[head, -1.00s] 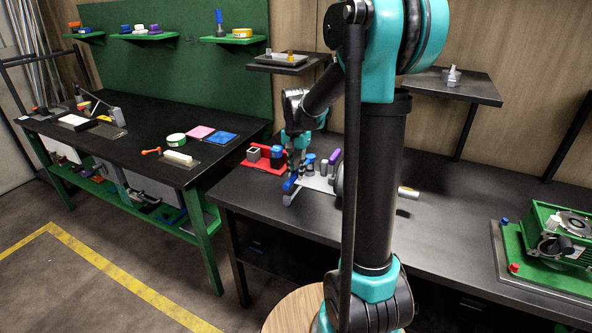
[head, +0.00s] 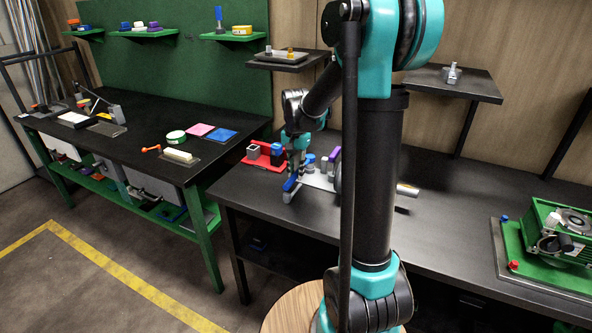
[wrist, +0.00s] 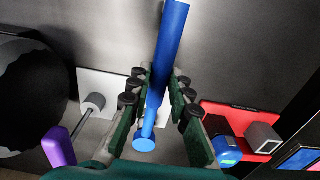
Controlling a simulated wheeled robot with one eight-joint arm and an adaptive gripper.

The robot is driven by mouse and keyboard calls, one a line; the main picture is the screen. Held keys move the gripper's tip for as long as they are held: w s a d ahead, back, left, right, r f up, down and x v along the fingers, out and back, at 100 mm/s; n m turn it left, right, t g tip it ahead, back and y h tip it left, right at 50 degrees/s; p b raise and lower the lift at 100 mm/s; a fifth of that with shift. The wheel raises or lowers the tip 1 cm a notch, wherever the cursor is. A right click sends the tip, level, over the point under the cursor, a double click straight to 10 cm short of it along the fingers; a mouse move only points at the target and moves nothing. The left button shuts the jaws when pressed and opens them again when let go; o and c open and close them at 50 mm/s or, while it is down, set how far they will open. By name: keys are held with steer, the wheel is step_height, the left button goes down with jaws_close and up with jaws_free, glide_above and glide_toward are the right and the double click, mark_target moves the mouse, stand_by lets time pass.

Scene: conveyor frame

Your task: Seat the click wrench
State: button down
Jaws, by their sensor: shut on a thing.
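My gripper (wrist: 165,92) has its green-padded fingers around a long blue tool (wrist: 170,40), which I take to be the click wrench. In the wrist view the tool runs from the top edge down between the fingers to a small round blue end. In the head view my gripper (head: 298,162) is low over the bench at the left end, partly behind my arm. A blue end (head: 290,184) with a grey part shows just below it. Whether the tool touches the bench is hard to tell.
A red holder (wrist: 240,115) with a grey square socket (wrist: 262,137) and a blue cylinder (wrist: 228,150) stands right of the fingers. A purple-handled tool (wrist: 57,147) lies left, near a dark round thing (wrist: 28,90). A green machine (head: 565,235) stands at the bench's right end.

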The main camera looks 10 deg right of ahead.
steer(key=shift+f, duration=0.9)
steer(key=c, duration=1.3)
jaws_free()
step_height(320, 180, up, 12)
